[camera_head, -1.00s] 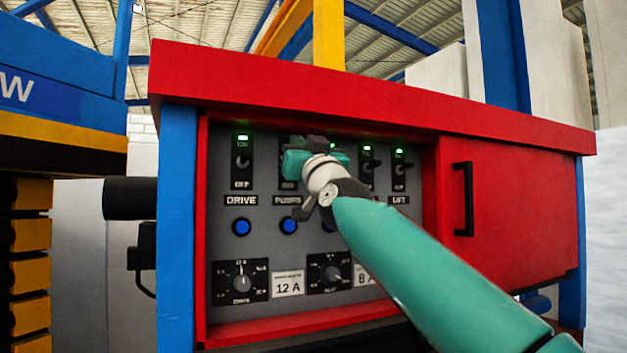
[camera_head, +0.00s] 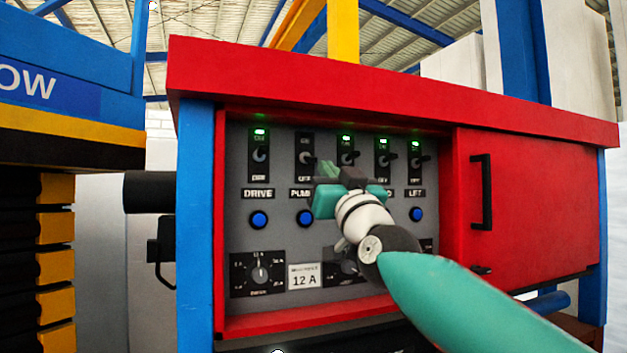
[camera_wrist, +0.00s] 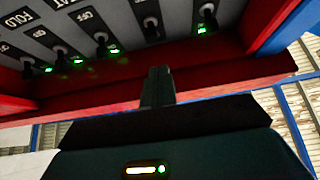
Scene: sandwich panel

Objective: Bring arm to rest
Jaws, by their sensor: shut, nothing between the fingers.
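My gripper (camera_head: 328,170) is shut and empty in the head view, in front of the grey switch panel (camera_head: 232,220). It covers part of the panel's middle, and I cannot tell its exact gap from the panel. In the wrist view its closed dark fingers (camera_wrist: 157,86) point toward the row of toggle switches, with nothing between them. The DRIVE switch (camera_head: 259,155) has a lit green lamp. The PUMP switch (camera_head: 304,157) shows no lit lamp. The three switches to its right, including the LIFT switch (camera_head: 415,162), have green lamps lit.
A red cabinet top (camera_head: 390,95) overhangs the panel. A red door (camera_head: 540,210) with a black handle (camera_head: 482,205) is at right. Blue buttons and rotary knobs sit below the switches. A blue and yellow rack (camera_head: 60,110) stands at left.

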